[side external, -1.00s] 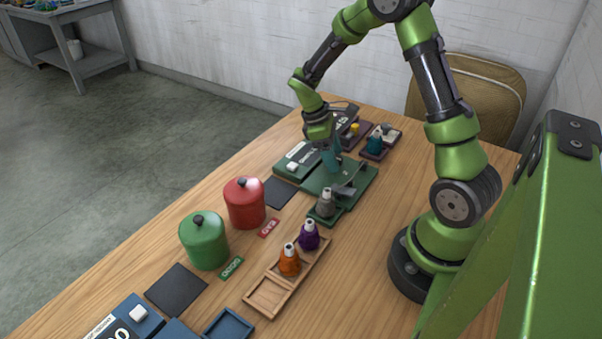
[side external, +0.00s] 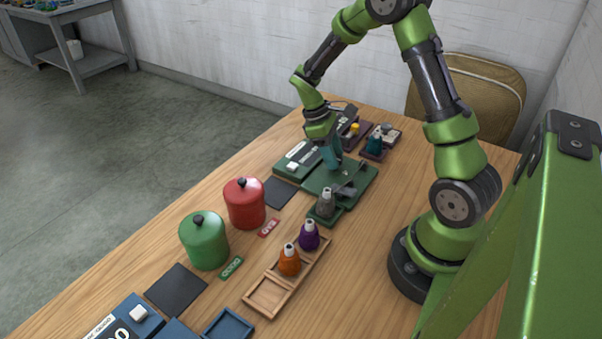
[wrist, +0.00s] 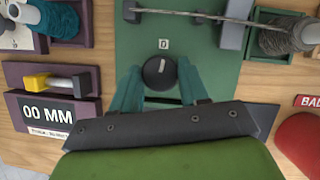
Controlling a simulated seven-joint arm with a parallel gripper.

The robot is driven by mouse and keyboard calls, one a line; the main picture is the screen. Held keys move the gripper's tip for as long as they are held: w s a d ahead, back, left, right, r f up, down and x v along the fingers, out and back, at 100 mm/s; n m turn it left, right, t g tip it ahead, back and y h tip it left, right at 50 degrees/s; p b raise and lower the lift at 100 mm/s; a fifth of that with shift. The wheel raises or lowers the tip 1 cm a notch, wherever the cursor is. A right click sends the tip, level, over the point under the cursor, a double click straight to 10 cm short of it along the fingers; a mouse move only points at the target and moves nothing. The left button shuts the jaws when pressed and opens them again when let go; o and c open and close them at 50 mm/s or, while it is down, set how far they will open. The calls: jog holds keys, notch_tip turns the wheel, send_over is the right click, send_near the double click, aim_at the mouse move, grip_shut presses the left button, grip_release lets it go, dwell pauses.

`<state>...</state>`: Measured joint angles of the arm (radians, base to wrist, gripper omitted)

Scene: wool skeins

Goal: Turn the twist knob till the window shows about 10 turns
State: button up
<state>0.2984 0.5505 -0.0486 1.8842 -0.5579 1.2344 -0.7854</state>
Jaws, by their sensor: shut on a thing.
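The black twist knob (wrist: 160,73) sits on a green machine plate (side external: 362,184), which also shows in the wrist view (wrist: 200,75). A pale line marks the knob's top. My gripper (side external: 332,163) points down at the plate. Its teal fingers (wrist: 157,92) are shut on the knob, one at each side. In the side view the fingers hide the knob.
A grey skein (side external: 326,205) stands at the plate's near end, a teal skein (side external: 375,145) beyond. A purple unit reads 00 MM (wrist: 47,113). Purple (side external: 309,239) and orange (side external: 289,263) skeins stand in a wooden tray. Red (side external: 244,205) and green (side external: 204,242) canisters stand left.

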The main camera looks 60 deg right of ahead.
jog(key=m+y, duration=0.1)
jog(key=m, duration=0.3)
jog(key=shift+d+r+y, duration=0.1)
jog(key=shift+y, duration=0.3)
jog(key=shift+d+m+y, duration=0.1)
jog(key=shift+m+y, duration=0.6)
jog(key=shift+m, duration=1.3)
jog(key=shift+t, duration=0.3)
jog(key=o, duration=1)
jog(key=v, duration=1.6)
jog(key=shift+w+d+r, duration=0.15)
jog(key=shift+w+r, duration=0.1)
jog(key=shift+r, duration=0.05)
